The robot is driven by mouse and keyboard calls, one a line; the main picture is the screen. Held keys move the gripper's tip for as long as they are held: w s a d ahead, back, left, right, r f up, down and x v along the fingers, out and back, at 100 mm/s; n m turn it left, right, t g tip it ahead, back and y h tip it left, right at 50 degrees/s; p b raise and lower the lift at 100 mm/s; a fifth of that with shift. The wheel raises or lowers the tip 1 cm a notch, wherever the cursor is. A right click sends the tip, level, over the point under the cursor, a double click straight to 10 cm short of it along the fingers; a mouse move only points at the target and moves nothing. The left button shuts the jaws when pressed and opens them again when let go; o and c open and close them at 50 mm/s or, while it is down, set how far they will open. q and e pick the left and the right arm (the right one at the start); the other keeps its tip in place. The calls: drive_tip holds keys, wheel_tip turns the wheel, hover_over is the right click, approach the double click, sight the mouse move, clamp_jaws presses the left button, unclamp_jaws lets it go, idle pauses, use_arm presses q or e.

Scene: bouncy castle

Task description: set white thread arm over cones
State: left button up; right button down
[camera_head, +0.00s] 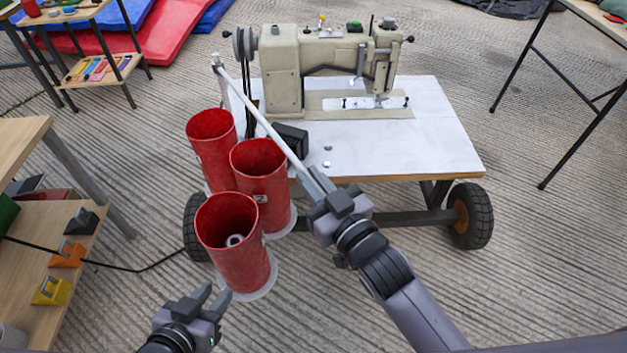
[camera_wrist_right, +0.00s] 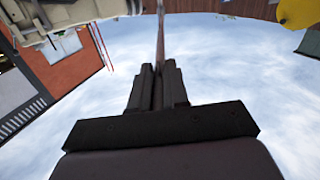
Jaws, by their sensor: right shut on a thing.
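The white thread arm (camera_head: 262,115) is a thin rod running from a post (camera_head: 217,64) at the table's back left corner towards the front right. My right gripper (camera_head: 318,184) is shut on its near end; in the right wrist view the rod (camera_wrist_right: 160,38) stands up between the closed fingers. Three red cones stand left of the table: a back one (camera_head: 208,158), a middle one (camera_head: 262,183) and a front one (camera_head: 240,258) with a small pale ring inside. The rod passes to the right of the cones in the picture. My left gripper (camera_head: 212,294) is open and empty near the front cone's base.
A sewing machine (camera_head: 283,72) stands on the white wheeled table (camera_head: 430,150). A wooden shelf (camera_head: 45,285) with tape dispensers is at the left. A dark table frame (camera_head: 540,60) is at the upper right.

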use_arm(q)
drive_tip(key=shift+a, duration=0.15)
use_arm(e)
drive_tip(key=shift+s+a+r, duration=0.15)
drive_tip(key=shift+s+a, duration=0.1)
drive_tip(key=shift+a, duration=0.15)
drive_tip(key=c, duration=1.1)
unclamp_jaws()
use_arm(q)
drive_tip(key=shift+s+a, duration=0.1)
drive_tip(key=shift+s, duration=0.05)
use_arm(e)
drive_tip(key=shift+d, duration=0.1)
use_arm(q)
drive_tip(key=shift+s+a+f+p, duration=0.3)
drive_tip(key=shift+s+a+p, duration=0.05)
drive_tip(key=shift+a+p, duration=0.3)
use_arm(e)
drive_tip(key=v, duration=0.7)
drive_tip(key=shift+s, duration=0.1)
use_arm(q)
drive_tip(key=shift+w+d, duration=0.1)
drive_tip(key=shift+d, duration=0.15)
